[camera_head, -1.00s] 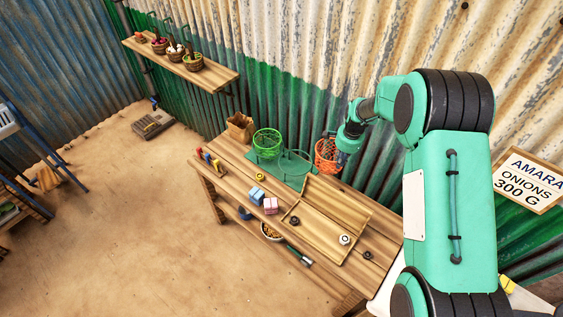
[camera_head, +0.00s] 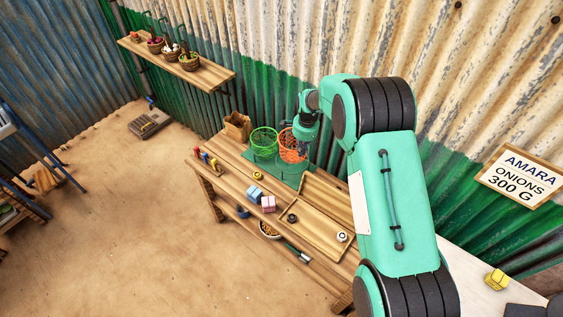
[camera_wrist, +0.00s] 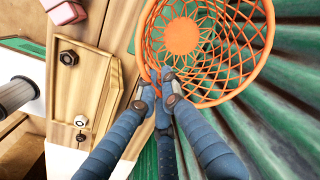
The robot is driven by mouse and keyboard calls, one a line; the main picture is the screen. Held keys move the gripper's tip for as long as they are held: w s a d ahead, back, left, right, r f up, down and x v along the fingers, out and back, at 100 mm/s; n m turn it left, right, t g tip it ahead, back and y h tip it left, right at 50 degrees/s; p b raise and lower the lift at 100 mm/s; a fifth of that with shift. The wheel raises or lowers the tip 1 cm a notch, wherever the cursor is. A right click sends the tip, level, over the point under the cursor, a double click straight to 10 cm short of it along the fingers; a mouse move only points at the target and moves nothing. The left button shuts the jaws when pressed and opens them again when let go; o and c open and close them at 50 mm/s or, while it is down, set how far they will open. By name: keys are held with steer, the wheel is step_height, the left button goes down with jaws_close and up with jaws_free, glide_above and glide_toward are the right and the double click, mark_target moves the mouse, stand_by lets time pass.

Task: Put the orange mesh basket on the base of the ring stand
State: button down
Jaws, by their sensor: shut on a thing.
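The orange mesh basket (camera_head: 293,148) hangs from my gripper (camera_head: 304,132). In the wrist view the fingers (camera_wrist: 164,88) are shut on the near rim of the basket (camera_wrist: 181,37), and its open top faces the camera. The ring stand's flat green base (camera_head: 284,180) lies at the back of the wooden table. In the head view the orange basket overlaps the back right part of the stand, just right of a green mesh basket (camera_head: 264,141). Its height above the base, and whether it touches anything, I cannot tell.
A wooden tray (camera_head: 318,207) with dark and pale round pieces lies right of the stand. Blue and pink blocks (camera_head: 268,204) sit near the front. A paper bag (camera_head: 237,127) stands at the back left. The corrugated wall (camera_head: 350,40) is close behind.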

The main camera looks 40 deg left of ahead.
step_height(320, 180, down, 6)
stand_by(0.5)
steer(key=shift+f, duration=0.2)
steer(key=shift+f, duration=1.9)
steer(key=c, duration=1.9)
jaws_free()
steer(key=shift+s+d+r, duration=0.1)
steer(key=shift+d+r, duration=0.1)
steer(key=shift+r, duration=1.85)
steer(key=shift+s+d+r, duration=0.1)
steer(key=shift+d+r, duration=0.05)
steer(key=shift+r, duration=1.85)
steer(key=shift+s+d+r, duration=0.1)
steer(key=shift+d+r, duration=0.1)
steer(key=shift+r, duration=1.85)
